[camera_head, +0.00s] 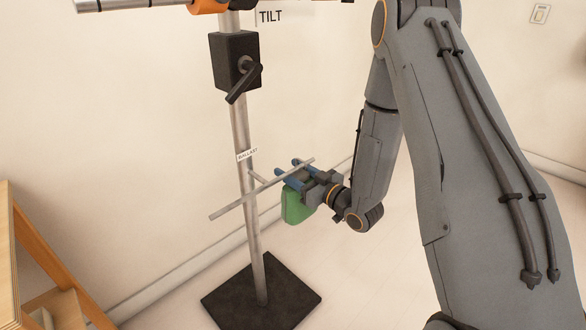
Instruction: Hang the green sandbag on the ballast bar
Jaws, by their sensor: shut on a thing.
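The green sandbag (296,204) hangs below my gripper (289,172), which is shut on its upper part. The bag's top is mostly hidden by the gripper. The ballast bar (232,208) is a thin grey rod fixed across the stand's pole, below a small BALLAST label (247,154). My gripper and the bag are at the right part of the bar, and the blue fingertips overlap it in this view. I cannot tell whether the bag touches the bar or rests on it.
The stand's pole (254,240) rises from a dark square base (262,293). A black clamp with a lever (235,62) sits higher on the pole, near a TILT sign (283,14). A wooden shelf (22,255) stands at the left. A wall is behind.

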